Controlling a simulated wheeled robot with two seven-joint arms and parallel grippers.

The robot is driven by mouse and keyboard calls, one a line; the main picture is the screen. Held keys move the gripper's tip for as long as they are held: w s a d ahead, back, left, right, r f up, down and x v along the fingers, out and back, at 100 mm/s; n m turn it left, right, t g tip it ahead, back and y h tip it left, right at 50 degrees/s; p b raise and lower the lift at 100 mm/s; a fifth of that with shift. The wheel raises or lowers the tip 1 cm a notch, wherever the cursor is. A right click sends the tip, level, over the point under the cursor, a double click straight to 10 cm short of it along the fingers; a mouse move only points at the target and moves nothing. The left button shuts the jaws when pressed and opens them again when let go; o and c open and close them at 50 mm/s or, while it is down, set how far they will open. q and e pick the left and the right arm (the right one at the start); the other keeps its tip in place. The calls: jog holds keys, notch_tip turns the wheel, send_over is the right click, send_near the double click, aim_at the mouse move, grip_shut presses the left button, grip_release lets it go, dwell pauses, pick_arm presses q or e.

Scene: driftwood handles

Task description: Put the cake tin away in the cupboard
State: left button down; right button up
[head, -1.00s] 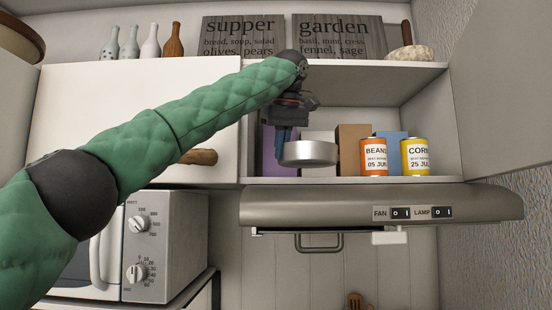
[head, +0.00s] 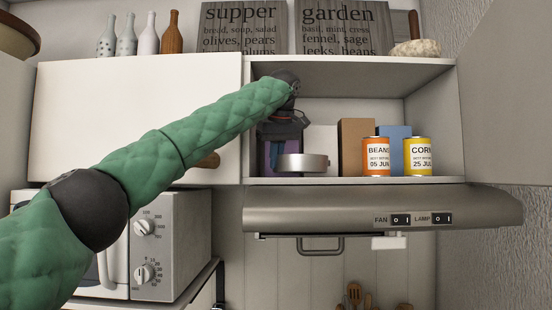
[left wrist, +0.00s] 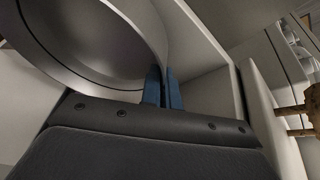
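The cake tin (head: 302,163) is a round, shallow, silver-grey tin inside the open cupboard compartment (head: 431,80), at its left side, low over the shelf. I cannot tell whether its base touches the shelf. My left gripper (head: 278,152) reaches into the compartment, its blue fingers at the tin's left side. In the left wrist view, the fingers (left wrist: 160,87) are closed together on the wall of the tin (left wrist: 75,50), whose round inside shows at upper left. My right gripper is not in view.
A purple item (head: 264,156) stands behind my gripper. A brown box (head: 355,147), a blue box (head: 394,143), a BEANS can (head: 376,157) and a CORN can (head: 417,157) stand to the right. The range hood (head: 340,208) is below. A white door (head: 130,115) covers the left compartment.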

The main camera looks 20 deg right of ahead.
pick_arm(q)
jog(key=shift+w+f, duration=0.2)
jog(key=shift+f, duration=0.45)
jog(key=shift+s+r, duration=0.1)
jog(key=shift+s, duration=0.1)
jog(key=c, duration=1.6)
grip_release()
jog(key=shift+w+f, duration=0.15)
jog(key=shift+f, duration=0.05)
jog(key=shift+c, duration=0.2)
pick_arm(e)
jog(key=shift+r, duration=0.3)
